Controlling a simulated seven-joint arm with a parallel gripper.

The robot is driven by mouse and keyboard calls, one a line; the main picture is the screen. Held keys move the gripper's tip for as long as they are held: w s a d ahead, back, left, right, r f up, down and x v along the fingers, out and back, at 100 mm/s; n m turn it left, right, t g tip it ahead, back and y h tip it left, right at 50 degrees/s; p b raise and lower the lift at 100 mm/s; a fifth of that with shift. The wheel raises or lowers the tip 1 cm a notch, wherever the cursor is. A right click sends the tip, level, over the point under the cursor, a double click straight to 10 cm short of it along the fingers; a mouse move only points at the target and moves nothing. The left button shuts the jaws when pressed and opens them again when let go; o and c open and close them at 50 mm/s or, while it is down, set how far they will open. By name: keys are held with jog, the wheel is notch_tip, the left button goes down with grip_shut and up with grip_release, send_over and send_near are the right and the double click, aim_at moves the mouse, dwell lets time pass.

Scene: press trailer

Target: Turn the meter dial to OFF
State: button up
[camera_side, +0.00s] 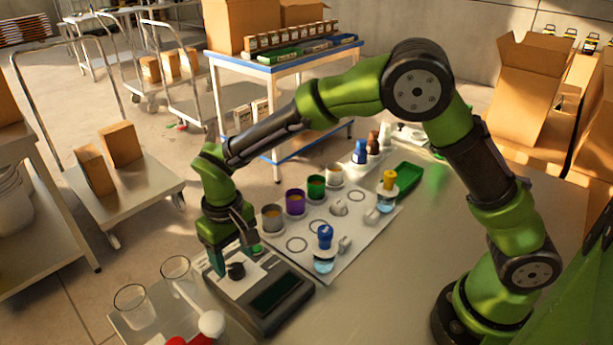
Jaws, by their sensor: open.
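The meter (283,304) is a grey box with a dark screen, at the lower left of the work table. Its black dial (236,270) stands on a light panel at the meter's left part. My gripper (231,262) is open and points down at the dial, with its fingers close to it. I cannot tell whether the fingers touch the dial or stand around it. The dial's markings are too small to read, so its setting cannot be told.
Clear glasses (134,306) and a white scoop-like thing (210,323) stand left of and in front of the meter. A white board (328,271) behind holds several coloured cups and a blue-capped bottle (325,238). A green tray (408,178) lies farther back. The table's right side is clear.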

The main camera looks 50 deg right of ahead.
aim_at(245, 274)
notch_tip(245, 274, up, 14)
jog(key=shift+r, duration=0.15)
dwell(0.3)
jog(key=s+d+r+m+t+y, duration=0.1)
jog(key=s+d+r+m+t, duration=0.1)
jog(key=s+d, duration=0.7)
jog(key=s+d+r+m+t+y, duration=0.1)
jog(key=s+d+m+t, duration=0.1)
jog(key=s+d+t, duration=0.3)
jog(key=s+d, duration=0.4)
jog(key=shift+d+r, duration=0.15)
jog(key=shift+r, duration=0.25)
